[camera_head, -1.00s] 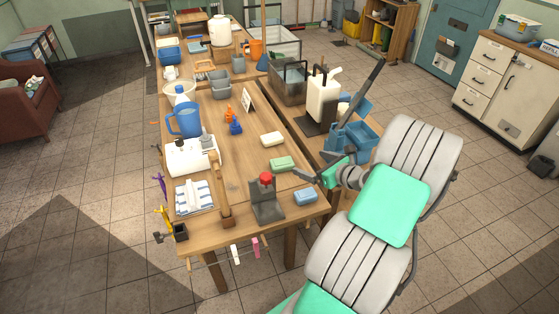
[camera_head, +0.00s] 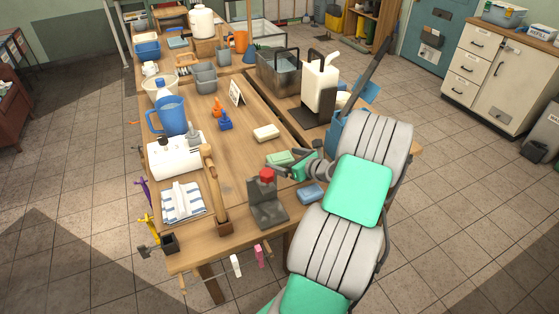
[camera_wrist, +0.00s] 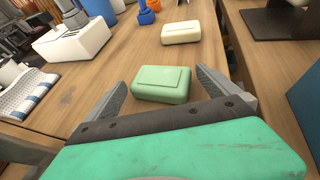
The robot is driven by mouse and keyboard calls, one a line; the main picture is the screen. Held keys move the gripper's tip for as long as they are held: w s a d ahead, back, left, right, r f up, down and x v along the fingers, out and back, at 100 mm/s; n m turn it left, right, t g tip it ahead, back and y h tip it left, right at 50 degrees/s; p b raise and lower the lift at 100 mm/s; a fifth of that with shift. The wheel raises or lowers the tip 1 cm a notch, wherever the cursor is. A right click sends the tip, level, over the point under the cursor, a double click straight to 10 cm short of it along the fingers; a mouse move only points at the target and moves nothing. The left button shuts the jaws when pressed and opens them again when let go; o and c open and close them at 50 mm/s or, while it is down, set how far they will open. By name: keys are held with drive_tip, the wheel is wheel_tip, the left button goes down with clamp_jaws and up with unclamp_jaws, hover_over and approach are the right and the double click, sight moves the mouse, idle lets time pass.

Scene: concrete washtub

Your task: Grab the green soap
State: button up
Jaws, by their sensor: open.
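The green soap (camera_wrist: 162,84) is a pale green rounded bar lying flat on the wooden table. In the wrist view it lies just ahead of my gripper (camera_wrist: 160,88), between the two open fingers, with table showing on both sides of it. In the head view the green soap (camera_head: 279,158) is partly covered by my gripper (camera_head: 279,165), which reaches in from the right at low height. My gripper is open and holds nothing. Whether a finger touches the soap cannot be told.
A cream soap (camera_head: 266,133) lies behind the green one, and a blue soap (camera_head: 311,193) lies nearer the front. A grey stand with a red knob (camera_head: 267,176) is close by at the front left. A dark tray with a white dispenser (camera_head: 321,85) stands at the right.

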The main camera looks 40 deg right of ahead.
drive_tip(key=x, duration=0.2)
drive_tip(key=shift+w+f, duration=0.2)
drive_tip(key=shift+w, duration=0.15)
drive_tip(key=shift+c, duration=0.2)
drive_tip(key=c, duration=1.4)
drive_tip(key=shift+c, duration=0.2)
